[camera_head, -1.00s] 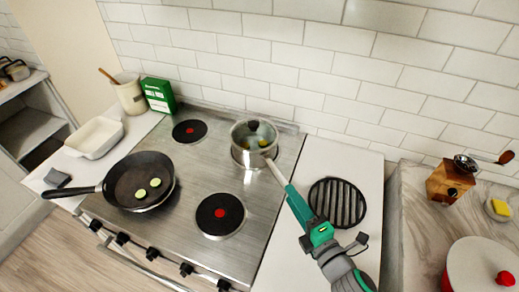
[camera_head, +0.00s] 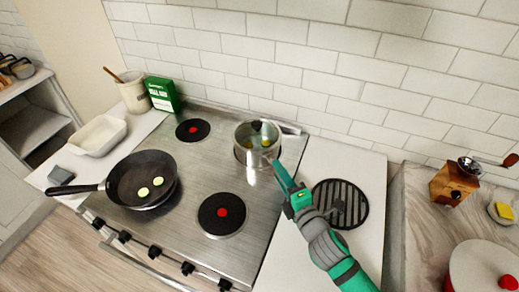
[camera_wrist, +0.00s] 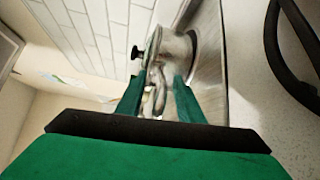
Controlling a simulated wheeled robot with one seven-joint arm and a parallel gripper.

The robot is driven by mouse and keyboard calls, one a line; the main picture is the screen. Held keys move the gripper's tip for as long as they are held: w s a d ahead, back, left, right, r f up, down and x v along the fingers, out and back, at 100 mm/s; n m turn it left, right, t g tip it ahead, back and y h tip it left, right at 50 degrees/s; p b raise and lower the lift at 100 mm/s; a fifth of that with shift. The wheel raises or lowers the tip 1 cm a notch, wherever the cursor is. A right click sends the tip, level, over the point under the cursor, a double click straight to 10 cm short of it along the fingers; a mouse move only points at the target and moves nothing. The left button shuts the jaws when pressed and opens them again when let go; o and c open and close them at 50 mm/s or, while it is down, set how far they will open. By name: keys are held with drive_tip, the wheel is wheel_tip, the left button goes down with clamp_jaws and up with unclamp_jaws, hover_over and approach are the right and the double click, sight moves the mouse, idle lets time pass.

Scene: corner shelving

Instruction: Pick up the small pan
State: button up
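The small pan (camera_head: 243,157) is a silver saucepan with a glass lid and black knob, standing on the back right burner. I see nothing clearly clamped. Whether a finger touches the pan cannot be told.
A black frying pan (camera_head: 125,172) with green slices sits at the left of the stove (camera_head: 185,218). A round black grill (camera_head: 353,190) lies on the right counter, partly under my arm. A tiled wall (camera_head: 300,60) stands close behind. A green box (camera_head: 163,94) is back left.

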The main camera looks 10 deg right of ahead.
drive_tip(key=shift+w, duration=0.3)
clamp_jaws()
drive_tip(key=shift+a+r, duration=0.1)
drive_tip(key=shift+r, duration=0.05)
idle(1.1)
